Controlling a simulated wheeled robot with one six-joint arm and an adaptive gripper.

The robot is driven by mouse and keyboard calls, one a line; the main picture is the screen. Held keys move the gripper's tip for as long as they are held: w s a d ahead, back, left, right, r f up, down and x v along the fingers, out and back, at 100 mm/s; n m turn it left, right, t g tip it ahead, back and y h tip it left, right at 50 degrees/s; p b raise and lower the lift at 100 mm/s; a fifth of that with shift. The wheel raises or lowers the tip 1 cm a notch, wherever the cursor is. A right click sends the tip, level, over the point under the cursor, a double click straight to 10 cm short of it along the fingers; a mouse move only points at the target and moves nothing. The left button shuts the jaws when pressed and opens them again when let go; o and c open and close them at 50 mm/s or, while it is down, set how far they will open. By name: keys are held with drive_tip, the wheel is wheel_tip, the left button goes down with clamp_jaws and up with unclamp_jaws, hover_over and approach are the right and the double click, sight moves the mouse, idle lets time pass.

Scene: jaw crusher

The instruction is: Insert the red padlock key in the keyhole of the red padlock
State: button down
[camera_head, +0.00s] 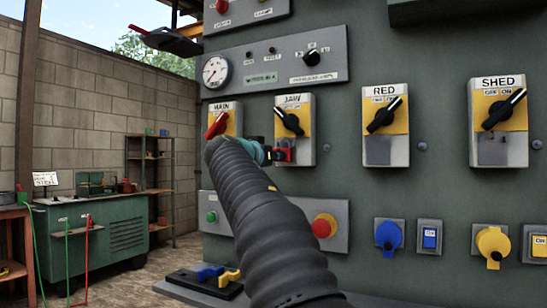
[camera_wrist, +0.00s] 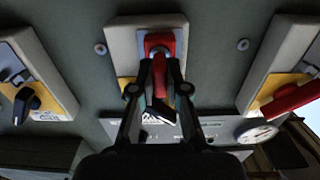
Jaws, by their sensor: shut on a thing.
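My gripper (camera_wrist: 160,62) is shut on a narrow red piece (camera_wrist: 160,78), which fits the red padlock key; its outline is partly hidden by the dark fingers. Just beyond the fingertips, a larger red part (camera_wrist: 161,42), seemingly the red padlock, sits against the grey lower part of the JAW switch. I cannot tell key and padlock cleanly apart, and the keyhole is not visible. In the head view my teal gripper reaches the lower left of the JAW switch (camera_head: 294,102), with red (camera_head: 285,153) at its tip.
The MAIN switch (camera_head: 226,118) with a red handle is left of JAW; the RED switch (camera_head: 385,122) and SHED switch (camera_head: 499,118) are right. A red stop button (camera_head: 325,226) lies below. A ledge with blue and yellow items (camera_head: 208,275) juts out at the lower left.

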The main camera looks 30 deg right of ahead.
drive_tip(key=shift+w+d, duration=0.4)
drive_tip(key=shift+d, duration=0.1)
idle(0.3)
drive_tip(key=c, duration=1.1)
unclamp_jaws()
drive_tip(key=b+v, duration=0.4)
drive_tip(key=v, duration=0.5)
idle(0.8)
